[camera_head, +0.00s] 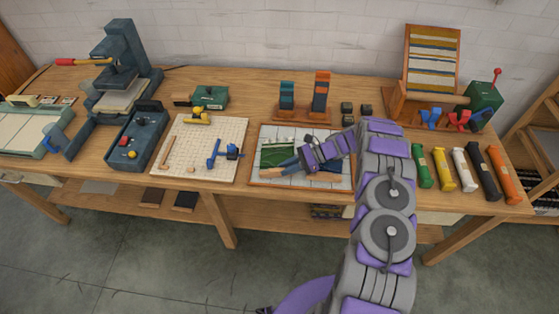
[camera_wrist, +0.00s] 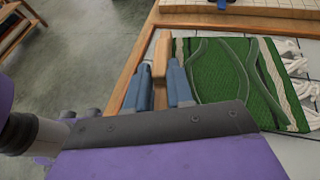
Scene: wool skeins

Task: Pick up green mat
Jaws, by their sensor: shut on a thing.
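The green mat (camera_head: 277,150) lies on a white board with a wooden rim (camera_head: 300,187) at the middle of the bench. In the wrist view the mat (camera_wrist: 222,75) has darker wavy lines, a pale edge and white fringe at right. My gripper (camera_head: 272,166) is low over the board's near side. In the wrist view its two blue fingers (camera_wrist: 166,84) are shut on a narrow wooden bar (camera_wrist: 161,57) beside the mat's left edge. I cannot tell whether the bar is joined to the mat. My arm hides part of the board.
A pegboard (camera_head: 205,135) with small tools stands left of the board. Several coloured rolls, one of them green (camera_head: 422,168), lie at right. A stand with teal and orange spools (camera_head: 302,105) is behind. A wooden rack (camera_head: 432,60) stands at back right.

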